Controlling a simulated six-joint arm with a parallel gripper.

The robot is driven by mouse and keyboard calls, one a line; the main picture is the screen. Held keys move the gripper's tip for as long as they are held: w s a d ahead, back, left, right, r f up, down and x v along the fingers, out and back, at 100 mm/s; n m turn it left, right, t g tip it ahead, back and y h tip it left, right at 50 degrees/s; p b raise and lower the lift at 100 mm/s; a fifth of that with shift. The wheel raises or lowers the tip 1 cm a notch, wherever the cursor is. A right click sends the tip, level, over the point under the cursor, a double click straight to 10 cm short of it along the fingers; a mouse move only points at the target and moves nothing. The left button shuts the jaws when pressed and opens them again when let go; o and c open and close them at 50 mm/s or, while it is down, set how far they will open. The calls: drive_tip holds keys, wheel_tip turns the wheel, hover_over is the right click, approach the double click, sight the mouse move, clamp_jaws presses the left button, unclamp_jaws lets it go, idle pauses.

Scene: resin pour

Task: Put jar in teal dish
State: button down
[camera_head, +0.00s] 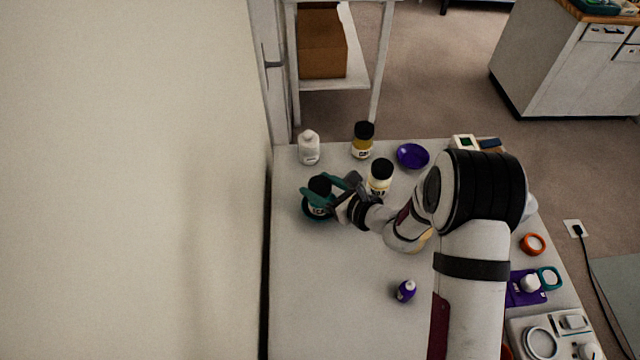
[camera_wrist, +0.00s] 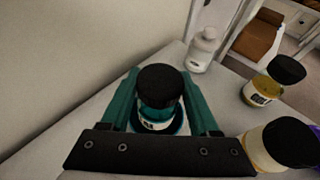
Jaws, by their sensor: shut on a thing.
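A jar with a black lid and a white label (camera_head: 318,185) is between the teal fingers of my gripper (camera_head: 322,193) at the left of the table. In the wrist view the jar (camera_wrist: 160,92) stands upright, and my gripper (camera_wrist: 161,85) is shut on it from both sides. A dark teal dish (camera_head: 312,214) shows around and under the jar's lower part. In the wrist view a bit of the dish's rim (camera_wrist: 183,126) shows beside the jar's base. I cannot tell whether the jar touches the dish's floor.
A jar with a black lid and pale contents (camera_head: 380,178) stands close to my gripper's right. Behind are a white bottle (camera_head: 309,150), a yellow jar (camera_head: 362,142) and a purple dish (camera_head: 412,156). A small purple bottle (camera_head: 405,291) is nearer. The table's front left is clear.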

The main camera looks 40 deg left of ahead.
drive_tip(key=shift+c, duration=0.6)
unclamp_jaws()
drive_tip(key=shift+r, duration=0.15)
drive_tip(key=v, duration=1.1)
drive_tip(key=s+d+r+n+g+h, duration=0.2)
drive_tip(key=s+d+r+n+g, duration=0.2)
drive_tip(key=s+d+r+n, duration=0.5)
drive_tip(key=s+d+n+t+h, duration=0.1)
drive_tip(key=s+d+h, duration=0.3)
drive_tip(key=d, duration=0.5)
drive_tip(key=s+d+r+n+t+h, duration=0.1)
drive_tip(key=s+d+n+h, duration=0.2)
drive_tip(key=d, duration=0.7)
drive_tip(key=s+h, duration=0.1)
drive_tip(key=h, duration=0.1)
drive_tip(key=shift+s+r+n+h, duration=0.2)
drive_tip(key=shift+s+n+h, duration=0.1)
